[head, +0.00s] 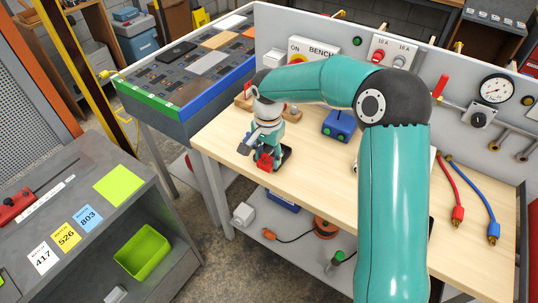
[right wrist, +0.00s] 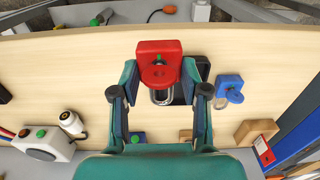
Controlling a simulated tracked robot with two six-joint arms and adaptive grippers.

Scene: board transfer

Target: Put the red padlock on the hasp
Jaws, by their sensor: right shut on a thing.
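The red padlock (head: 264,161) is low over the near left part of the workbench, at my right gripper (head: 267,143). In the right wrist view the red padlock (right wrist: 159,52) sits between the fingertips of my right gripper (right wrist: 160,74), which is shut on it. Its metal shackle points back toward the palm. A dark pad lies behind and beside it, partly hidden. I cannot tell whether the padlock touches the bench. I cannot make out the hasp in either view. My left gripper is not in view.
A blue padlock (right wrist: 229,88) lies right of the gripper in the wrist view. A blue box with green knobs (head: 339,125) stands farther back on the workbench (head: 222,137). Red and blue cables (head: 470,190) lie at right. My right arm hides the bench's middle.

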